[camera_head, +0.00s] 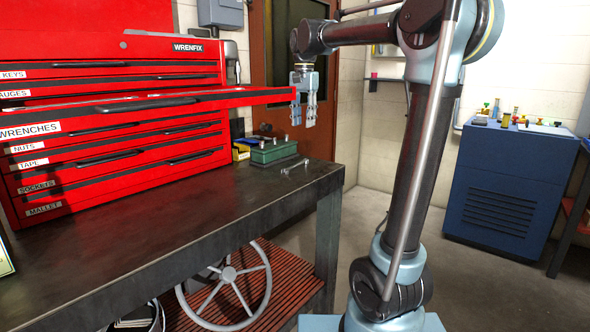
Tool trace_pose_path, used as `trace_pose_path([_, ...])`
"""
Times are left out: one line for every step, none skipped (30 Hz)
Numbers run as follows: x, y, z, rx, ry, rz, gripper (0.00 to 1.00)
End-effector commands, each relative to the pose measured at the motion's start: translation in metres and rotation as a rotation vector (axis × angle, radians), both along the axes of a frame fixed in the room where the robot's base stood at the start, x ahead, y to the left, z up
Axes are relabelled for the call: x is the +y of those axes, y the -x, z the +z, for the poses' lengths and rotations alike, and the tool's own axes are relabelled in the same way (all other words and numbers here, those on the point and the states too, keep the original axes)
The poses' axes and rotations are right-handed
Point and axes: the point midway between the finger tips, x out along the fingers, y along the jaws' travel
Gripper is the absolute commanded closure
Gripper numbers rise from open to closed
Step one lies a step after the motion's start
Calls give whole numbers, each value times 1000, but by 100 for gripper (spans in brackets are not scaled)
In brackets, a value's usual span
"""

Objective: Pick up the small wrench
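A small silver wrench-like piece (295,166) lies on the dark workbench (250,203) near its far right corner; it is too small to make out fully. My gripper (304,117) hangs fingers down beside the right end of the open red drawer, above and apart from the bench top. Its two fingers show a gap with nothing visible between them. The pulled-out drawer labelled WRENCHES (170,112) belongs to the red tool chest (115,160); its inside is hidden from this low angle.
A green box (273,151) with small metal parts and a yellow box (241,152) stand at the back of the bench, behind the silver piece. The drawer juts out over the bench. A blue cabinet (507,190) stands at the right. The bench front is clear.

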Motion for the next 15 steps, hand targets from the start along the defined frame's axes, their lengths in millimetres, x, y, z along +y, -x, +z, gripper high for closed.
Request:
trace_pose_path([8,-6,4,4,1,-9,65])
trace_pose_path([12,-9,6,6,2,-16,65])
trace_pose_path([16,-13,9,9,3,-25,65])
trace_pose_path([18,-14,10,9,4,-29,65])
trace_pose_path([20,-16,11,11,4,-33,65])
trace_pose_path([22,-17,11,12,4,-37,65])
trace_pose_path([23,-18,10,12,4,-39,65])
trace_pose_path([24,-19,9,13,5,-41,65])
trace_pose_path([24,-19,5,13,5,-42,65])
trace_pose_path([24,-19,1,13,5,-43,65])
trace_pose_path([24,-19,-3,13,5,-43,65])
trace_pose_path([24,-19,-9,13,5,-43,65])
trace_pose_path([24,-19,-15,13,5,-43,65])
trace_pose_path([24,-19,-20,13,5,-42,65])
trace_pose_path([24,-19,-27,13,5,-42,65])
